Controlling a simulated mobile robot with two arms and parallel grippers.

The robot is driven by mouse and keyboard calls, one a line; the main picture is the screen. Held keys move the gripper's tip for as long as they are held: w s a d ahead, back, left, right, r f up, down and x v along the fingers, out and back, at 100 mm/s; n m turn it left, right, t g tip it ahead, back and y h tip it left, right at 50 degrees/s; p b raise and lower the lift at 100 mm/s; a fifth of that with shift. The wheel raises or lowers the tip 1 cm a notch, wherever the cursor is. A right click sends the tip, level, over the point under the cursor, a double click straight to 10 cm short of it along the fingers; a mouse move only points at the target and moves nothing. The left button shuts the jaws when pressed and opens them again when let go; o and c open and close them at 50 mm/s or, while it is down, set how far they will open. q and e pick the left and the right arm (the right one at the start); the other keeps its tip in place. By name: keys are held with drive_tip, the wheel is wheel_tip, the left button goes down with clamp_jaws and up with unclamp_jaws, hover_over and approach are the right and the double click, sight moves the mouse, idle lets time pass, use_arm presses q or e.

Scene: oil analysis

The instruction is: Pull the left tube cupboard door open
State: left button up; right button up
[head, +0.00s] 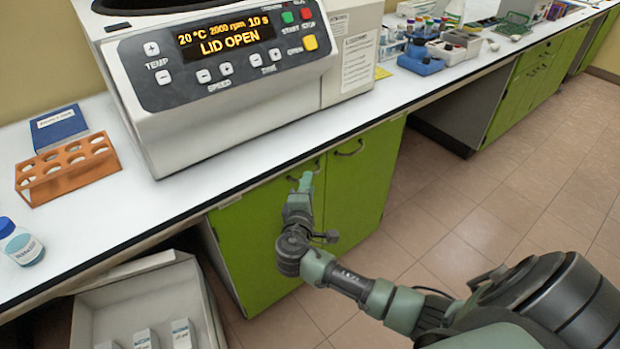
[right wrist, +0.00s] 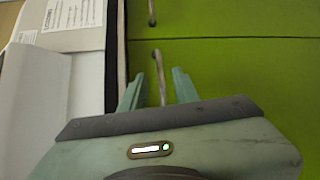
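The left tube cupboard door (head: 243,240) is a green panel under the counter and looks closed. Its dark curved handle is near its top right corner, mostly behind my right gripper (head: 305,181) in the head view. In the right wrist view the handle (right wrist: 160,75) runs between the two fingers of my right gripper (right wrist: 158,88), with a gap on each side. That gripper is open around the handle, not clamped on it. The left door fills much of the right wrist view (right wrist: 255,70). My left gripper is in neither view.
The right door (head: 362,190) with its own handle (head: 349,149) is beside it, closed. The counter (head: 95,215) overhangs the doors and carries a centrifuge (head: 230,100) and an orange rack (head: 70,170). Tiled floor (head: 450,220) is clear.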

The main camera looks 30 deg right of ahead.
drive_tip(key=shift+x, duration=1.5)
drive_tip(key=shift+f, duration=0.1)
clamp_jaws()
